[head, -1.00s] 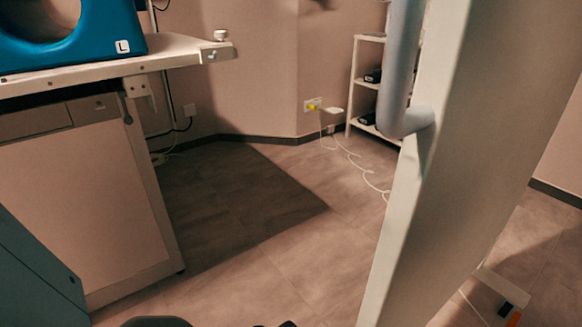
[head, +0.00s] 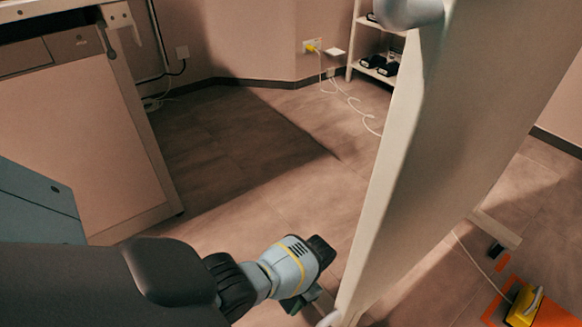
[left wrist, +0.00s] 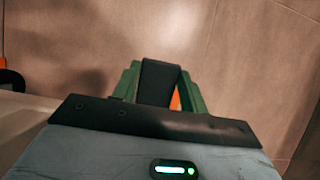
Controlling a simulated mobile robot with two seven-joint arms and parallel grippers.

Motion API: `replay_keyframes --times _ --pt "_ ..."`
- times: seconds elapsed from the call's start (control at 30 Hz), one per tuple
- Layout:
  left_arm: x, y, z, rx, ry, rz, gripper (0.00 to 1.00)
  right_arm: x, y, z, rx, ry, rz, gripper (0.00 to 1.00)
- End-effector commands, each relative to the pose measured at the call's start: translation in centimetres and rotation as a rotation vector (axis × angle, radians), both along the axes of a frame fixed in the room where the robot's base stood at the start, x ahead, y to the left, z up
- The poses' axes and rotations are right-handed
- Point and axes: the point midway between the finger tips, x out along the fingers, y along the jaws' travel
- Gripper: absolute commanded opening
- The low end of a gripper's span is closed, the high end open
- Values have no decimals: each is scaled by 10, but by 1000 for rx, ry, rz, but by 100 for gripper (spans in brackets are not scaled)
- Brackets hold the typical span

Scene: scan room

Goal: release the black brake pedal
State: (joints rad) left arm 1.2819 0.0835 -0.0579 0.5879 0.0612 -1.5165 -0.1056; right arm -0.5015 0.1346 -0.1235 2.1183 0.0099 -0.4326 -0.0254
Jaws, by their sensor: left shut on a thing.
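My left gripper (head: 302,300) is low, beside the bottom left part of a tall pale panel. In the left wrist view its green fingers (left wrist: 158,88) are shut on a black piece, which looks like the black brake pedal (left wrist: 160,78). A sliver of orange shows beside this piece. The head view does not show the held piece clearly. A similar black part (head: 495,250) with orange by it is at the panel's far foot, well right of the gripper. My right gripper is not in view.
The tall panel (head: 440,150) stands as a barrier right of my left arm. A yellow thing (head: 523,305) with a cable lies on an orange patch at lower right. A cabinet (head: 85,140) is on the left, a shelf (head: 375,60) behind. The floor (head: 240,150) between is clear.

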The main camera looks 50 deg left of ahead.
Motion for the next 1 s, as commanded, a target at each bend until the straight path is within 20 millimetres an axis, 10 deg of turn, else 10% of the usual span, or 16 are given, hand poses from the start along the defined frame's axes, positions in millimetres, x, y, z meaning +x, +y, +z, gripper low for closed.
replay_keyframes --times 0.53,0.57,0.6,0.73,1.0 --pt "-2 0 1 3 41 0 2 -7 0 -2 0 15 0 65" --pt "-2 0 1 3 41 0 45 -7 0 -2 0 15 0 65" --pt "-2 0 1 3 41 0 50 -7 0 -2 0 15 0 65" --pt "-2 0 1 3 39 0 65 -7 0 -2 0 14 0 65" --pt "-1 0 2 3 37 0 65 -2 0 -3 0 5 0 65"
